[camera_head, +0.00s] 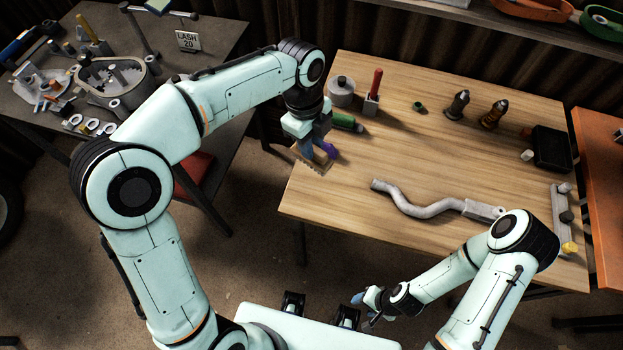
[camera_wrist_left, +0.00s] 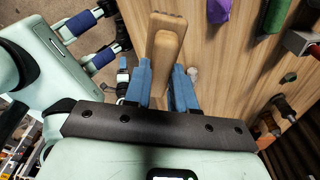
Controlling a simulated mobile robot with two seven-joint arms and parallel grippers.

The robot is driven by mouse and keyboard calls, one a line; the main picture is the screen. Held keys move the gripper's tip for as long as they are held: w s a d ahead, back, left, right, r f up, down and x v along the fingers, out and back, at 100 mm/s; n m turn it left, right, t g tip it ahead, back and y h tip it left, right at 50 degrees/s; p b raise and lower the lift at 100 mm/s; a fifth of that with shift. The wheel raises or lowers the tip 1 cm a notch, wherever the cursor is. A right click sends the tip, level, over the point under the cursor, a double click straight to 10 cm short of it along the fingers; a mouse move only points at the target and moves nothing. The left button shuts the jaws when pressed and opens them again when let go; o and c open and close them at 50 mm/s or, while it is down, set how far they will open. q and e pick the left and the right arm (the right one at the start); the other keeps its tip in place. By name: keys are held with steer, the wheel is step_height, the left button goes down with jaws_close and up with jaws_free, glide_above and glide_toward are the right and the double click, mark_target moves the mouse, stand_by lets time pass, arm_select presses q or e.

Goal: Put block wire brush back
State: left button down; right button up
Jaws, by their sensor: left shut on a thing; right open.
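The block wire brush, a wooden block with a rounded end, shows in the left wrist view (camera_wrist_left: 166,48). It sits between the blue fingers of my left gripper (camera_wrist_left: 163,85). In the head view the brush (camera_head: 311,177) hangs at the left edge of the wooden table, below my left gripper (camera_head: 308,150), which is shut on it. Whether the brush touches the table I cannot tell. My right gripper (camera_head: 366,308) is open and empty, low in front of the table.
A red-handled tool (camera_head: 374,85), a bent pipe (camera_head: 415,205) and a black bin (camera_head: 552,148) stand further right. The table's middle is clear. A cluttered dark bench (camera_head: 205,75) is at left.

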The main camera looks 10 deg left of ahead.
arm_select(q)
step_height(320, 180, down, 15)
steer(key=shift+r+b, duration=0.1)
steer(key=shift+b, duration=0.65)
arm_select(e)
steer(key=shift+s+f, duration=0.3)
steer(key=shift+f, duration=0.25)
steer(key=shift+s+f, duration=0.3)
steer(key=shift+f, duration=0.25)
arm_select(q)
steer(key=c, duration=0.9)
jaws_free()
steer(key=shift+c, duration=0.2)
steer(key=r, duration=0.4)
steer(key=a+r+p, duration=0.1)
steer(key=r, duration=0.7)
steer(key=shift+w+a, duration=0.2)
steer(key=shift+w, duration=0.1)
arm_select(e)
steer(key=shift+w+r, duration=0.25)
steer(key=shift+r, duration=0.2)
steer(key=shift+w+r, duration=0.2)
steer(key=shift+r, duration=0.25)
arm_select(q)
steer(key=shift+f, duration=0.1)
arm_select(e)
steer(key=shift+s, duration=0.1)
